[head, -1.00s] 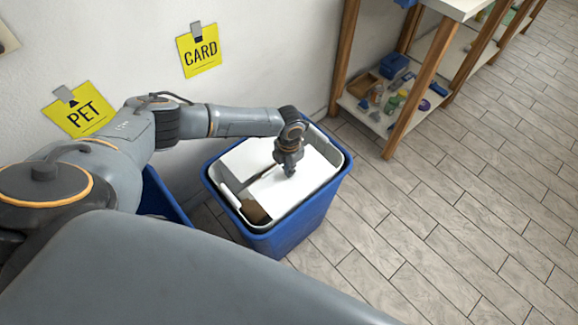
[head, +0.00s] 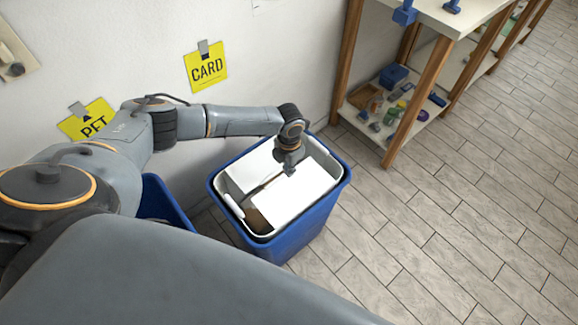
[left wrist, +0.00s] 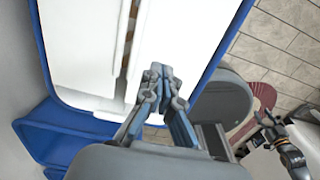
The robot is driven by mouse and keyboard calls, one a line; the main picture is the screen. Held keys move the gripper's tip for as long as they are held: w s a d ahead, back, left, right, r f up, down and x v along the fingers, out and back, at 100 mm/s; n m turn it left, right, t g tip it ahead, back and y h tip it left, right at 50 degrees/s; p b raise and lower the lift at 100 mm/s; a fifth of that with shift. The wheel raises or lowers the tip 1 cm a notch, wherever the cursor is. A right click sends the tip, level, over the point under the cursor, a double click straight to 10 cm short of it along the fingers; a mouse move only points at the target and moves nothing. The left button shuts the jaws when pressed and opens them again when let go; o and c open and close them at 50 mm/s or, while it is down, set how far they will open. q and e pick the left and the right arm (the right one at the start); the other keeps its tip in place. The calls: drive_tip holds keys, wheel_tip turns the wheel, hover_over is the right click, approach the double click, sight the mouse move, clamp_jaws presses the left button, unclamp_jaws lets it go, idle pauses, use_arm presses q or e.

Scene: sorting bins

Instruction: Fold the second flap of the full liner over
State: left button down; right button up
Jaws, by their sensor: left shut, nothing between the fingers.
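The full liner (head: 326,166) is white and sits inside a blue bin (head: 297,236). Two white flaps lie across its top, one at the back left (head: 250,172) and one at the front right (head: 298,193). A narrow gap between them shows brown contents (head: 257,219). My left gripper (head: 290,170) is shut and empty over the liner, near the far end of the gap. In the left wrist view its fingertips (left wrist: 160,72) are together above white flap surface; I cannot tell whether they touch it. My right gripper (left wrist: 270,122) appears partly at the lower right of that view, its jaws unclear.
Another blue bin (head: 165,205) stands to the left, partly behind my arm. A wall with yellow CARD (head: 206,67) and PET (head: 88,119) signs is behind. A wooden shelf (head: 420,85) with small items stands right. The floor (head: 440,220) at right is clear.

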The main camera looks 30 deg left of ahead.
use_arm(q)
wheel_tip(320, 180, up, 11)
drive_tip(key=p, duration=0.8)
drive_tip(key=shift+f, duration=0.15)
drive_tip(key=shift+s+d, duration=0.1)
